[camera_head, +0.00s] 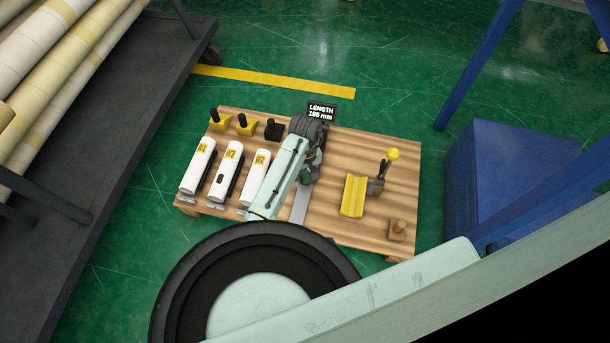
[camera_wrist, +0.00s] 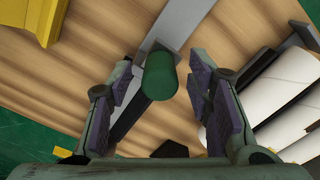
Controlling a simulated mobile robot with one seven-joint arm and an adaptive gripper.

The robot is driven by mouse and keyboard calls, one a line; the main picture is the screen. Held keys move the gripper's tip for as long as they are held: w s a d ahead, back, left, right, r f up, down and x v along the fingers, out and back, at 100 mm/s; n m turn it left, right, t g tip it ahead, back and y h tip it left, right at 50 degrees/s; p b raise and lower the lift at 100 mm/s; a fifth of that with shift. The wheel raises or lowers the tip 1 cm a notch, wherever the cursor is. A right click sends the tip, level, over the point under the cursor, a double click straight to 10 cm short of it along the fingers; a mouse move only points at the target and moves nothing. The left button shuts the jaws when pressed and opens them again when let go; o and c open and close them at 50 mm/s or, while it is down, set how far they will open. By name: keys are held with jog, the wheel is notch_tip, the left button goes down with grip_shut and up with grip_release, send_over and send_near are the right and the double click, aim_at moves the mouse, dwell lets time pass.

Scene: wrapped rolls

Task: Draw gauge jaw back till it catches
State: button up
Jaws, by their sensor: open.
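The gauge shows in the wrist view as a flat grey metal rail (camera_wrist: 176,22) on the wooden board. A dark green cylindrical knob (camera_wrist: 160,76), which looks like the jaw's handle, stands over the rail. My gripper (camera_wrist: 161,82) is open, with a purple-padded finger on each side of the knob and a visible gap on both sides. In the head view my gripper (camera_head: 308,168) is over the middle of the board, and the rail (camera_head: 300,206) shows below it. My arm hides most of the gauge there. A sign (camera_head: 322,112) reads LENGTH 185 mm.
On the wooden board (camera_head: 345,145), three white labelled units (camera_head: 228,172) stand left of my arm. A yellow cradle (camera_head: 353,195), a yellow-knobbed lever (camera_head: 392,154) and a small wooden block (camera_head: 397,229) are to the right. A roll cart (camera_head: 120,140) stands left and a blue box (camera_head: 500,180) right.

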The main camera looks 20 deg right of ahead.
jog(key=shift+f, duration=0.35)
jog(key=shift+c, duration=0.2)
grip_shut()
dwell(0.5)
